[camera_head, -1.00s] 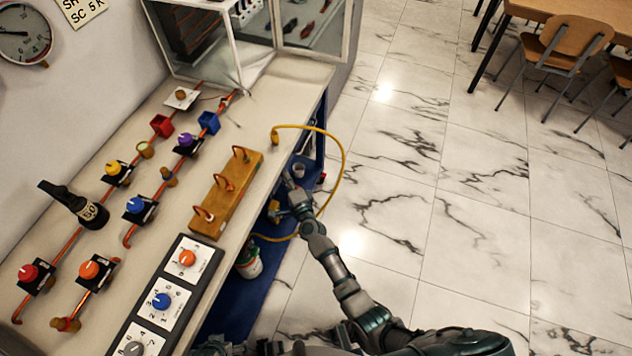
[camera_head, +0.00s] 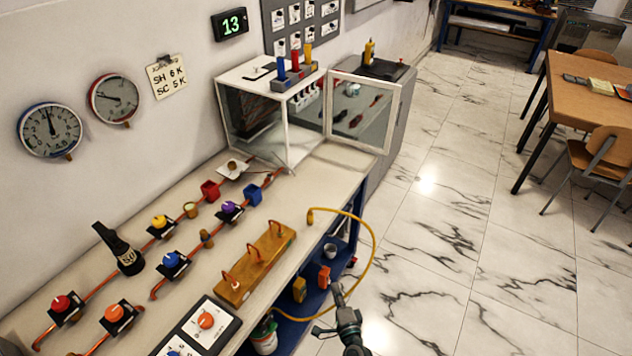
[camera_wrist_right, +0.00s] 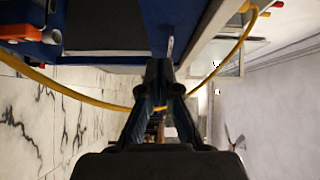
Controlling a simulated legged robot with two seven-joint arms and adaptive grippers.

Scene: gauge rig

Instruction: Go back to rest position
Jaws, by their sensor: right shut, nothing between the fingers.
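My right gripper (camera_head: 338,292) shows low in the head view, off the bench's front right edge, beside the blue lower shelf and above the floor. It is shut and empty. In the right wrist view its fingers (camera_wrist_right: 163,75) meet at the tips, with the blue bench frame and the yellow hose beyond them. My left gripper is not in view. The workbench (camera_head: 345,185) carries orange pipes with coloured valve knobs, a wooden block with hooks (camera_head: 255,265) and a dial panel (camera_head: 200,330).
A yellow hose (camera_head: 372,245) loops out from the bench edge around my right gripper's area. A glass cabinet (camera_head: 270,115) with its door open stands at the bench's far end. Cups and small boxes sit on the lower shelf. The marble floor (camera_head: 440,260) to the right is clear.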

